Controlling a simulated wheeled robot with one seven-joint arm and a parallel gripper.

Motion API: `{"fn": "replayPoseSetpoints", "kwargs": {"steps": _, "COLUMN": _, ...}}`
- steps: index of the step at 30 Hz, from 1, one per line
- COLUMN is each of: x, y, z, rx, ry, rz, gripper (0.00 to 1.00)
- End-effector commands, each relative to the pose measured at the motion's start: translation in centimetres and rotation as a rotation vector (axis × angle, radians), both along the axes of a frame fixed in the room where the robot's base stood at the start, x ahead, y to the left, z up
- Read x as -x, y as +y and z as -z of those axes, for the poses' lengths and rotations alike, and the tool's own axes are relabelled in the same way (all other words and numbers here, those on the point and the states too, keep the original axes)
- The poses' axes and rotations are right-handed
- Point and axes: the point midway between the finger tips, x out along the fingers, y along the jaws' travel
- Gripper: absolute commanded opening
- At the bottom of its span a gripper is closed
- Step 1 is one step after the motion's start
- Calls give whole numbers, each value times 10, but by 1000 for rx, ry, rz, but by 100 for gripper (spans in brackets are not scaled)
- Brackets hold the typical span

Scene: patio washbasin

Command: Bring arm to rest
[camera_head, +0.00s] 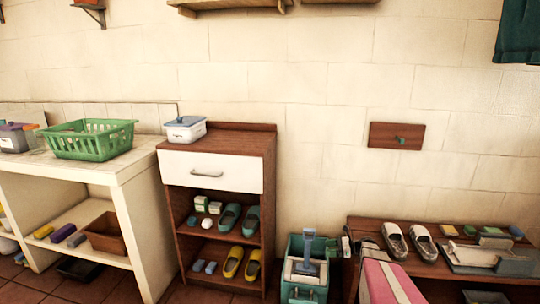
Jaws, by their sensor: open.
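The task names no other object.
A white counter (130,172) with a green basket (92,140) stands left. The wall between is mostly bare.

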Motion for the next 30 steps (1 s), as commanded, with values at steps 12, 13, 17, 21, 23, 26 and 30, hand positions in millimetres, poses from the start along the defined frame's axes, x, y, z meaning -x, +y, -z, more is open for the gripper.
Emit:
{"fn": "replayPoseSetpoints", "kwargs": {"steps": 12, "x": 34, "y": 40, "z": -14, "rx": 204, "ry": -117, "rz": -135, "gripper": 60}}
{"fn": "replayPoseSetpoints", "kwargs": {"steps": 13, "x": 38, "y": 44, "z": -15, "rx": 228, "ry": -131, "rz": -153, "gripper": 60}}
{"fn": "replayPoseSetpoints", "kwargs": {"steps": 17, "x": 58, "y": 61, "z": -23, "rx": 341, "ry": -206, "rz": -242, "gripper": 60}}
{"fn": "replayPoseSetpoints", "kwargs": {"steps": 21, "x": 87, "y": 82, "z": -34, "rx": 493, "ry": -314, "rz": -380, "gripper": 60}}
{"fn": "replayPoseSetpoints", "kwargs": {"steps": 23, "x": 104, "y": 90, "z": -41, "rx": 575, "ry": -379, "rz": -463, "gripper": 60}}
{"fn": "replayPoseSetpoints", "kwargs": {"steps": 26, "x": 138, "y": 104, "z": -57, "rx": 734, "ry": -514, "rz": -649, "gripper": 60}}
{"fn": "replayPoseSetpoints", "kwargs": {"steps": 30, "x": 181, "y": 112, "z": -81, "rx": 946, "ry": -715, "rz": -951, "gripper": 60}}
